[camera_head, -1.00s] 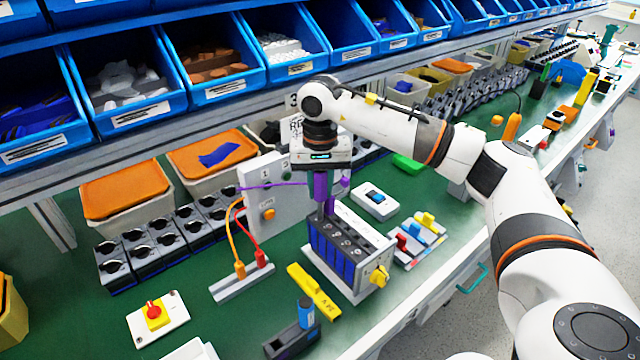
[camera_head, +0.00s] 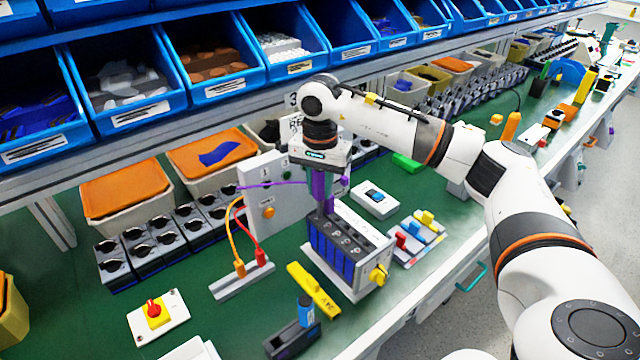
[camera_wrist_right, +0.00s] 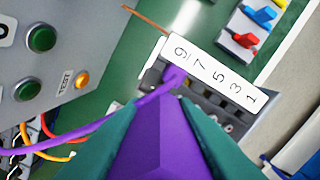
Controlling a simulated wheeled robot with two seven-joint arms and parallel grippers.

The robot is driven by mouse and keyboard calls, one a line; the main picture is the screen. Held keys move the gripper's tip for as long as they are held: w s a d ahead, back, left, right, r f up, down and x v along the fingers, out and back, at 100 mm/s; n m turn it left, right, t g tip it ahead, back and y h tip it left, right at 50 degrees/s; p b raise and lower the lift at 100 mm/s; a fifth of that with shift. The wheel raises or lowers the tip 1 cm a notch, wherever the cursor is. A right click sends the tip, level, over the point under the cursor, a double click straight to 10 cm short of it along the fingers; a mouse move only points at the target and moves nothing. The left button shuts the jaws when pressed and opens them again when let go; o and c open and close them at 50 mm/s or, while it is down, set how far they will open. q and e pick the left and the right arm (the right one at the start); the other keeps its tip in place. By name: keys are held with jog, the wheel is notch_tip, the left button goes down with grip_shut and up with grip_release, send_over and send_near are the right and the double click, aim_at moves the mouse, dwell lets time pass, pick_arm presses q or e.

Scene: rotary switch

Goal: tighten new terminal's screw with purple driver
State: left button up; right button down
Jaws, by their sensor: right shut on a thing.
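My right gripper (camera_head: 318,176) is shut on the purple driver (camera_head: 328,204), which points down at the far end of the terminal block. The driver (camera_wrist_right: 160,135) also fills the lower middle of the right wrist view, between the teal fingers. The block (camera_head: 345,240) has blue and dark terminals, screw heads on top and a yellow knob at its near right end. A white strip (camera_wrist_right: 215,75) beside it reads 9, 7, 5, 3, 1. A purple wire (camera_wrist_right: 95,132) runs to the terminal near 9. The driver hides its own tip and the screw. My left gripper is out of view.
A grey panel (camera_head: 265,200) with buttons stands behind the block. A yellow 24V piece (camera_head: 312,290) and a dark holder with a blue cylinder (camera_head: 305,310) lie in front. A switch plate (camera_head: 376,197) and colored levers (camera_head: 415,240) are to the right.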

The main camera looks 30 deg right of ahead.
jog(key=shift+f, duration=0.1)
dwell(0.4)
jog(key=m, duration=0.3)
jog(key=shift+s, duration=0.1)
jog(key=m, duration=0.5)
jog(key=shift+p, duration=0.35)
jog(key=m, duration=0.5)
jog(key=shift+p, duration=0.4)
jog(key=m, duration=0.3)
